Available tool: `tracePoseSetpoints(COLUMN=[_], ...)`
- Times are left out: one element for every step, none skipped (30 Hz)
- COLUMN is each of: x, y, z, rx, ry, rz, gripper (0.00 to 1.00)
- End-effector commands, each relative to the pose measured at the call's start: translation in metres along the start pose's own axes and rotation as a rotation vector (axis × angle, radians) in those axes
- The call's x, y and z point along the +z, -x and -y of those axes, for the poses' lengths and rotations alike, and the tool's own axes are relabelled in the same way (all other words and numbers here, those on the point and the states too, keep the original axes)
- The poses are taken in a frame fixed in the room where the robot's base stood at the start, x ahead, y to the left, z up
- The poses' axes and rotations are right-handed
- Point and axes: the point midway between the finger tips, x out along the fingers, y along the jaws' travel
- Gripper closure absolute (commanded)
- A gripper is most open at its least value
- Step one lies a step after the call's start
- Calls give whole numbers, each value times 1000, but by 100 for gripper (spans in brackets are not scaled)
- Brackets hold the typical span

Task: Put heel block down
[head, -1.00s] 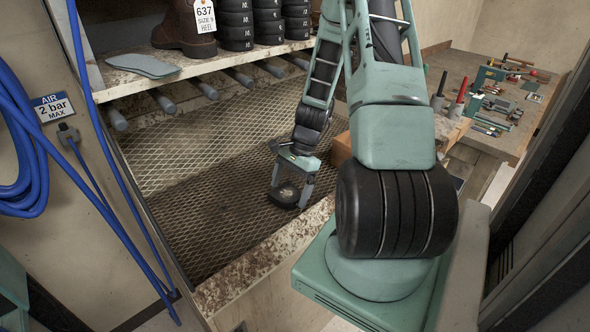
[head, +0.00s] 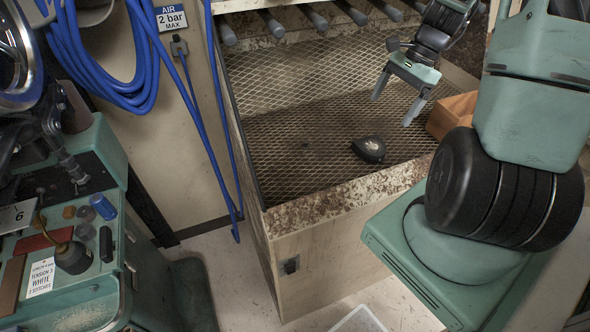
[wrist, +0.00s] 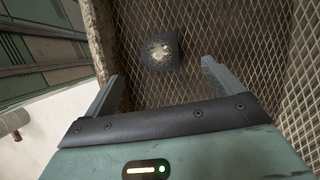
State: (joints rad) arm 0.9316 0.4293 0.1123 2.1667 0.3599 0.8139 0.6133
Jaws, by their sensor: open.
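The heel block (head: 369,149), a small dark block with a pale worn patch on top, lies on the mesh floor of the bench (head: 300,135), near its front edge. It also shows in the wrist view (wrist: 161,51), ahead of my fingers and apart from them. My gripper (head: 393,111) is open and empty, above the mesh and to the upper right of the block in the head view. In the wrist view its two fingers (wrist: 162,80) stand wide apart with only mesh between them.
A wooden box (head: 452,115) stands on the mesh at the right. A rusty front ledge (head: 340,194) borders the mesh. Rollers (head: 270,22) line the back. Blue hose (head: 205,120) hangs at left, near a green machine (head: 80,220). The mesh left of the block is clear.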

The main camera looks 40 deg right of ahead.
Motion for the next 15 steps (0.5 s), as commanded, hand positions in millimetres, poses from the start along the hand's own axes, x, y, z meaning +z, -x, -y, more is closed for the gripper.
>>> tracePoseSetpoints(x=[22,36,58,77,96,122,141,160,183,201,218,239,254,269,287], y=[-3,-6,-10,-13,-17,-22,-26,-30,-35,-39,-43,-47,-50,-54,-58], z=[8,11,16,18,20,20,18,16,11,6,1,-8,-16,-25,-38], rx=[18,32,51,67,84,107,124,141,163,179,195,216,232,247,266], ry=[87,148,241,318,403,518,603,690,804,892,978,1093,1180,1266,1381], rz=[-10,-15,-25,-32,-39,-50,-57,-62,-70,-76,-81,-87,-92,-95,-101], gripper=[8,8,8,8,8,8,8,8,8,8,8,8,8,8,8])
